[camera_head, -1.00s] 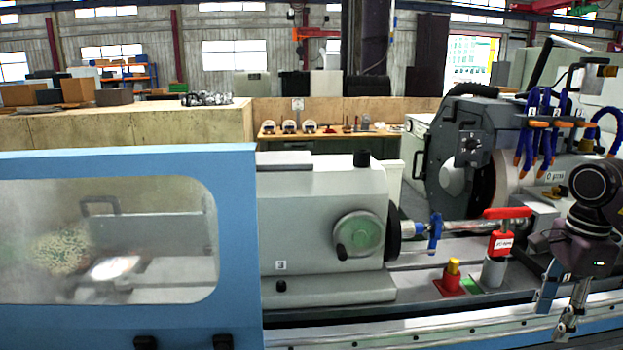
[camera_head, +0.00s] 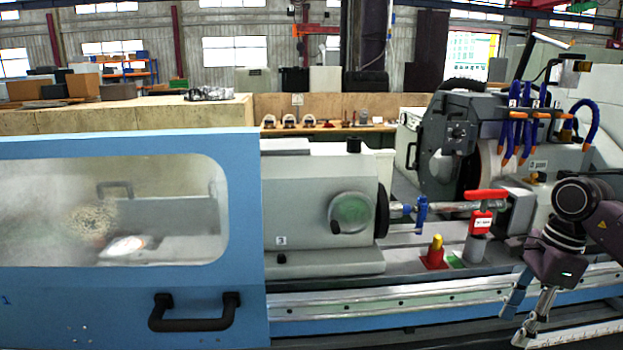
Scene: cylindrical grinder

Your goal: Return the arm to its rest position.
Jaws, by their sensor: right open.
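My right arm comes in from the right edge in the head view. Its gripper (camera_head: 522,318) points down in front of the grinder's front rail (camera_head: 400,304). The fingers are apart and nothing shows between them. The gripper is clear of the red-handled part (camera_head: 485,196) on the grinder bed, which lies to its upper left. My left gripper is not in view.
The blue door (camera_head: 240,285) with a window and black handle (camera_head: 194,312) covers the left. The tailstock (camera_head: 315,190) stands mid-picture, the wheel head (camera_head: 445,145) behind right. Blue coolant hoses (camera_head: 512,125) hang above. A red block with yellow top (camera_head: 435,253) sits on the bed.

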